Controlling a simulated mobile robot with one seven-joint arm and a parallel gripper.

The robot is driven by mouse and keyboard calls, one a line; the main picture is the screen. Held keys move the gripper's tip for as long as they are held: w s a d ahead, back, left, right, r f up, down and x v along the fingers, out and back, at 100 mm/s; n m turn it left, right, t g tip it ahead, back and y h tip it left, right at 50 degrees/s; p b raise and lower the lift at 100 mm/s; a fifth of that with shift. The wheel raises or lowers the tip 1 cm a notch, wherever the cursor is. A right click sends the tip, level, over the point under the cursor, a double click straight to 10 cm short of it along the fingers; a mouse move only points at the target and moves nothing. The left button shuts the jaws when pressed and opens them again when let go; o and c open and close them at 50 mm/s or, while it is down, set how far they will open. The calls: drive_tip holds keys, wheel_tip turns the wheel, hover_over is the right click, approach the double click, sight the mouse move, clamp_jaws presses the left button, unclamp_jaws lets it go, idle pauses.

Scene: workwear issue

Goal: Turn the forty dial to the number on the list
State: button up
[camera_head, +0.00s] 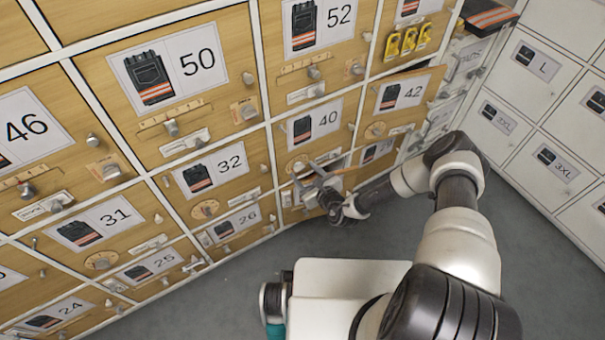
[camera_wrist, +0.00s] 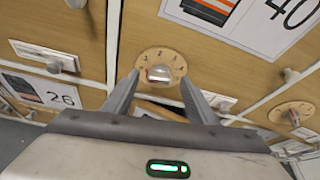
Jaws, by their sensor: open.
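The forty locker has a wooden front with a jacket picture and the number 40 (camera_head: 327,117), which shows at the upper right in the wrist view (camera_wrist: 296,12). Its round wooden dial (camera_wrist: 160,58) has small digits around it and a metal knob (camera_wrist: 160,74) in the middle. My gripper (camera_wrist: 158,80) is open and empty, with one finger on each side of the knob in the picture. I cannot tell whether the fingers touch it. In the head view my gripper (camera_head: 306,174) is in front of the lower part of this locker and partly covers it. No list can be made out.
Lockers 32 (camera_head: 232,163) and 26 (camera_head: 248,216) are to the left and below. Locker 42 (camera_head: 414,92), to the right, has its own dial (camera_head: 375,130). White lockers (camera_head: 540,70) line the right side. Grey floor (camera_head: 235,290) is clear in front.

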drive_tip(key=shift+x, duration=0.9)
drive_tip(key=shift+c, duration=0.4)
drive_tip(key=c, duration=1)
drive_tip(key=shift+m, duration=0.3)
drive_tip(key=shift+w+d+f+m+g+y+b, duration=0.15)
drive_tip(key=shift+m+g+y+b, duration=0.1)
drive_tip(key=shift+m+y+b, duration=0.25)
drive_tip(key=shift+d+m+g+y+b, duration=0.1)
drive_tip(key=shift+m+g+y+b, duration=0.2)
drive_tip(key=shift+m+b, duration=0.35)
drive_tip(key=shift+d+m+g+y+b, duration=0.1)
drive_tip(key=shift+m+g+y+b, duration=0.4)
drive_tip(key=shift+m+b, duration=0.55)
drive_tip(key=shift+w+b, duration=0.1)
drive_tip(key=shift+b, duration=0.5)
drive_tip(key=shift+y, duration=0.4)
